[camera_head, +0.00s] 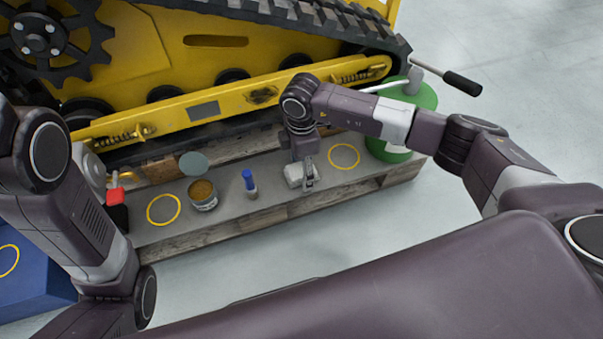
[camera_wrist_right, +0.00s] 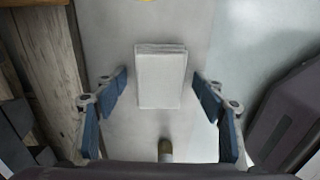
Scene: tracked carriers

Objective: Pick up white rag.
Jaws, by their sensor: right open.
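The white rag (camera_head: 293,175) is a small folded block lying on the grey top of a low wooden platform, partly hidden by my right gripper in the head view. In the right wrist view the rag (camera_wrist_right: 160,76) lies flat and whole, centred between the fingers. My right gripper (camera_head: 307,178) points down over it. Its blue-padded fingers (camera_wrist_right: 160,92) are open, one on each side of the rag, with a gap on both sides. Whether the fingertips are level with the rag cannot be told. My left arm comes in from the left, its gripper out of view.
On the platform (camera_head: 235,217) stand an open can (camera_head: 203,196), a blue-topped bottle (camera_head: 250,183) and a red-and-black object (camera_head: 116,208). A yellow tracked machine (camera_head: 150,50) rises behind. The floor in front is clear.

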